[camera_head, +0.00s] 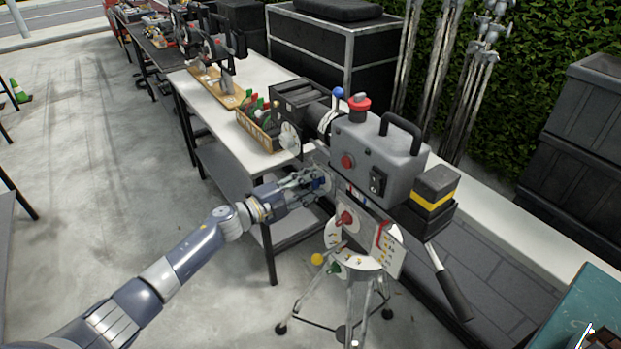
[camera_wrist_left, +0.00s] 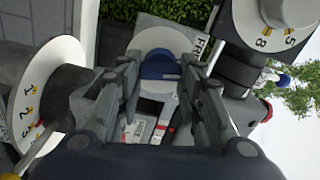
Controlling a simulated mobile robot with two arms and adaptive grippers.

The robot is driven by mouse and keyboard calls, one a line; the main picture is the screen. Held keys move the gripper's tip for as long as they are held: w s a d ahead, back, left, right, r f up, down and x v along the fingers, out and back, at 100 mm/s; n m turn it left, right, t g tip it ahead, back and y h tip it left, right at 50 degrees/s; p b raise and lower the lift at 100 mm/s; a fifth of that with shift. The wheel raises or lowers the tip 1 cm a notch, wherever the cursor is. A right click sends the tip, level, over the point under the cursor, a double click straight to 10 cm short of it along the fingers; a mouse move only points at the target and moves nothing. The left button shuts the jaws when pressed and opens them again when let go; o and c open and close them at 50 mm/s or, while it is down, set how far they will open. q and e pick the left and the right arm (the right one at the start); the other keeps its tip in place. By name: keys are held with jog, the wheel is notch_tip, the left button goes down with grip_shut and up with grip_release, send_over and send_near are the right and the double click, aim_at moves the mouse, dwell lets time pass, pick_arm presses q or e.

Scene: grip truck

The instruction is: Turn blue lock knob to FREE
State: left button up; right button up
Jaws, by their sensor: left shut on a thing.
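The blue lock knob (camera_wrist_left: 158,68) sits on a white round plate (camera_wrist_left: 163,38) in the left wrist view. A label with the letters "FRE" (camera_wrist_left: 203,46) shows to the right of the plate, partly cut off by my finger. My left gripper (camera_wrist_left: 160,66) has one finger on each side of the knob and is shut on it. In the head view my left gripper (camera_head: 318,184) reaches the left side of the camera head on its tripod, and its fingers hide most of the knob. The knob's pointing direction is unclear. My right gripper is not in view.
The grey camera body (camera_head: 378,150) has a red button and black handle. Red knob (camera_head: 345,219) and yellow knob (camera_head: 317,259) are below. A numbered dial (camera_wrist_left: 45,95) stands close left of my gripper, another (camera_wrist_left: 270,20) at upper right. A white table (camera_head: 240,85) stands behind.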

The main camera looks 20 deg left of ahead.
pick_arm(q)
jog(key=shift+n+p, duration=0.8)
jog(key=shift+n, duration=0.9)
jog(key=o, duration=0.9)
jog(key=shift+o, duration=0.8)
jog(key=shift+a, duration=0.1)
jog(key=shift+s, duration=0.1)
jog(key=v, duration=1.2)
